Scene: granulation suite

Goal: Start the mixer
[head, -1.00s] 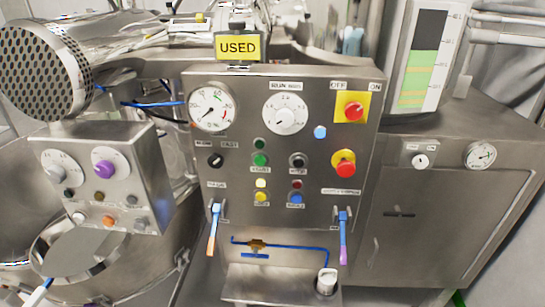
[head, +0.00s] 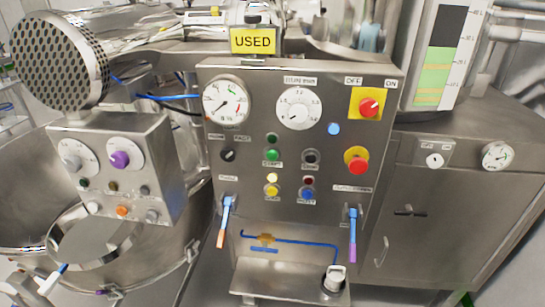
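The mixer's steel control panel (head: 345,210) fills the middle of the head view. A red rotary switch (head: 369,108) sits on a yellow plate at its upper right, between OFF and ON labels; its exact setting is hard to tell. Below it is a red mushroom button (head: 357,165) on a yellow ring. A green button (head: 272,155) and a black button (head: 310,157) sit mid-panel. A black selector (head: 228,155) is at left, with small labels above it. A blue lamp (head: 334,129) and a yellow lamp (head: 272,178) look lit. Neither gripper is in view.
A yellow USED sign (head: 253,41) is on top. A steel cabinet (head: 440,235) stands at right.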

